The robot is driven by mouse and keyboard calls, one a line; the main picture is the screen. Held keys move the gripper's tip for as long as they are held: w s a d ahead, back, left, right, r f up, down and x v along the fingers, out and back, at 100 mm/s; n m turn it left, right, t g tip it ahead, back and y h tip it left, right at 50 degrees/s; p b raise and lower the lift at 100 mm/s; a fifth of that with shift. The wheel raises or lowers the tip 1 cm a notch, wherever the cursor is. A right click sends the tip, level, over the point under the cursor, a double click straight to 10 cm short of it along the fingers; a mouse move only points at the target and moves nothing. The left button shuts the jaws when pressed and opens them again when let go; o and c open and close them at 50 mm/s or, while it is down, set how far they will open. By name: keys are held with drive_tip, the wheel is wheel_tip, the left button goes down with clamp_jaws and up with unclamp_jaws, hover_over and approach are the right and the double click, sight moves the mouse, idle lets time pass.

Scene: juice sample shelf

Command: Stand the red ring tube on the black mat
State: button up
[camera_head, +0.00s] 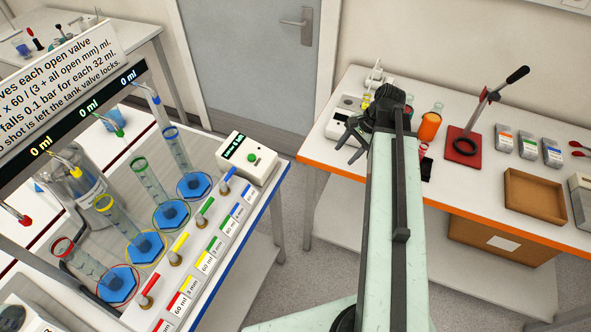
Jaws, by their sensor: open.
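The red ring tube (86,262) is a clear measuring cylinder with a red rim and a blue six-sided base. It stands at the near left end of a row of tubes on the left bench, inside a red circle. A small black patch (427,170), perhaps the black mat, shows on the right table just right of my arm, which partly hides it. A small red-rimmed item (423,150) is at its far edge; I cannot tell what it is. My gripper (343,131) is open over the right table's left end, far from the red ring tube, with nothing visible between its fingers.
Yellow (124,224), green (155,190) and blue (180,155) ring tubes stand beyond the red one. Coloured valve levers line the bench front. A red-based stand (463,147), an orange-filled beaker (430,125) and a brown tray (528,192) are on the right table. Floor separates the benches.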

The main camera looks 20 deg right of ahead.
drive_tip(key=s+a+f+n+g+h, duration=0.1)
drive_tip(key=s+a+n+h, duration=0.1)
drive_tip(key=a+n, duration=1.1)
drive_tip(key=a+h, duration=0.1)
drive_tip(key=a, duration=0.5)
drive_tip(key=shift+f+g+h, duration=0.25)
drive_tip(key=shift+g+h, duration=0.15)
